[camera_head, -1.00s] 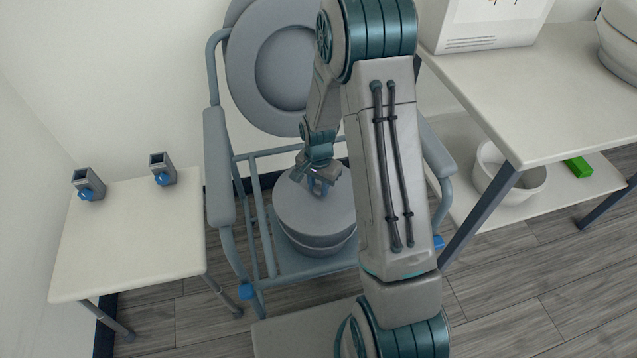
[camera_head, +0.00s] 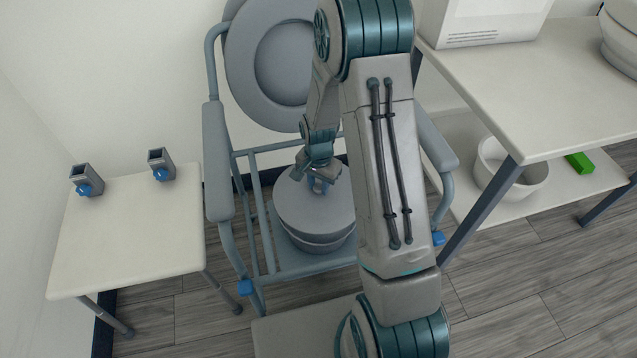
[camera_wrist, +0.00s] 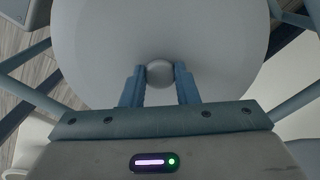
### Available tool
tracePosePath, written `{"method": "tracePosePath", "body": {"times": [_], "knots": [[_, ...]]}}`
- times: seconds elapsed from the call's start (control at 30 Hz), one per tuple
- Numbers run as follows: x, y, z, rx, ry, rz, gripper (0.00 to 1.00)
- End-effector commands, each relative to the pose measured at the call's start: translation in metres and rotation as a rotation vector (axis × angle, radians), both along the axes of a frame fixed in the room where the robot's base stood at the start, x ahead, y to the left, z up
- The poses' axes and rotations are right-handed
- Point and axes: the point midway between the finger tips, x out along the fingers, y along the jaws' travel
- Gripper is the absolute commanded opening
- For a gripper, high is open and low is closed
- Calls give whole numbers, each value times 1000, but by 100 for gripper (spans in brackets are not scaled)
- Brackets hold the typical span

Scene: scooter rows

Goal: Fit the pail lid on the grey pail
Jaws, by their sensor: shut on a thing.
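The round grey pail lid (camera_head: 306,208) lies over the top of the grey pail (camera_head: 318,244), inside the frame of the commode chair. The pail's lower wall shows beneath the lid's rim; whether the lid is fully seated I cannot tell. My gripper (camera_head: 319,184) is above the lid, its fingers pointing down at the lid's middle. In the wrist view, my gripper (camera_wrist: 160,80) is shut on the lid's round knob (camera_wrist: 160,73), and the lid (camera_wrist: 160,30) fills the space behind it. The pail is hidden under the lid in that view.
The commode chair (camera_head: 220,160) surrounds the pail with armrests and rails; its grey seat (camera_head: 280,62) is raised behind. A small table (camera_head: 125,235) with two blue-knobbed brackets stands left. A shelved table (camera_head: 540,95) at right holds a white basin (camera_head: 510,170) and green block (camera_head: 579,164).

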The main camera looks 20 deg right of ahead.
Motion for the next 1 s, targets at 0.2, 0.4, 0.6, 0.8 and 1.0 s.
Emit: {"method": "tracePosePath", "body": {"times": [0.2,0.4,0.6,0.8,1.0], "knots": [[0,0,0,0,0,-1,53],[0,0,0,0,0,-1,53],[1,0,18,0,-3,-1,53],[1,0,64,0,-4,-2,53],[1,0,107,0,-4,0,53]]}}
